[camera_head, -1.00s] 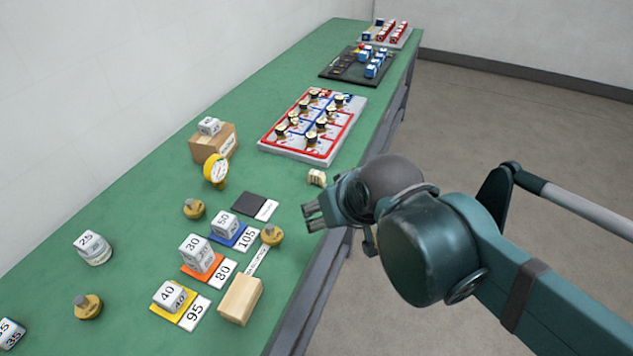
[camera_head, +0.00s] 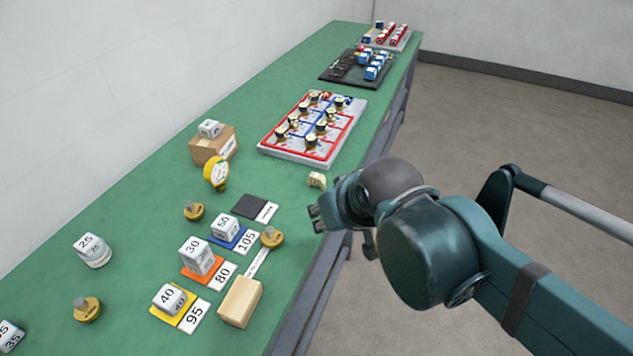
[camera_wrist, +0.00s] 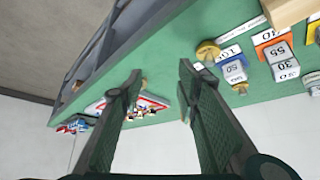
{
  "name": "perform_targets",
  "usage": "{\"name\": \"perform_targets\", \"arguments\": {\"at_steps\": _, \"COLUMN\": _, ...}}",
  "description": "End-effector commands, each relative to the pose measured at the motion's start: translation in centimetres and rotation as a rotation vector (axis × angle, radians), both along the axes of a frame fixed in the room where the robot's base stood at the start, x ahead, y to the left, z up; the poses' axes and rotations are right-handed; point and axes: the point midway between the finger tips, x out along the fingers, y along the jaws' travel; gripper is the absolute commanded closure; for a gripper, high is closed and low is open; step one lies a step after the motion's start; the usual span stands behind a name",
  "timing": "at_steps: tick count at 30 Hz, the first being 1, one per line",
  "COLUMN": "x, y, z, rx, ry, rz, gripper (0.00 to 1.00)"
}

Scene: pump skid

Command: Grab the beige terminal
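The beige terminal (camera_head: 316,179) is a small pale block on the green table near its right edge, in the head view. My gripper (camera_head: 315,216) hangs at that edge, nearer the camera than the terminal and apart from it. In the wrist view my gripper (camera_wrist: 160,76) is open, with two dark fingers spread and nothing between them. A small tan piece shows beside the left finger there, but I cannot tell for sure that it is the terminal.
A red-and-blue bordered tray (camera_head: 268,149) with several knobs lies beyond the terminal. A dark pad (camera_head: 248,205), numbered blocks on coloured cards, a brass knob (camera_head: 272,237) and a wooden block (camera_head: 240,301) stand nearer. A yellow gauge (camera_head: 216,173) is left. Bare table surrounds the terminal.

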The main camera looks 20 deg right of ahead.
Motion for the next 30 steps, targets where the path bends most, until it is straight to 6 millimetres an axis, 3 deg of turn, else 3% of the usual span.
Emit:
{"name": "perform_targets", "arguments": {"at_steps": 14, "x": 0.4, "y": -0.1, "z": 0.4, "rx": 0.020, "ry": 0.009, "rz": -0.029, "gripper": 0.67}}
{"name": "perform_targets", "arguments": {"at_steps": 30, "x": 5.1, "y": -0.9, "z": 3.0, "rx": 0.217, "ry": 0.108, "rz": -0.361, "gripper": 0.67}}
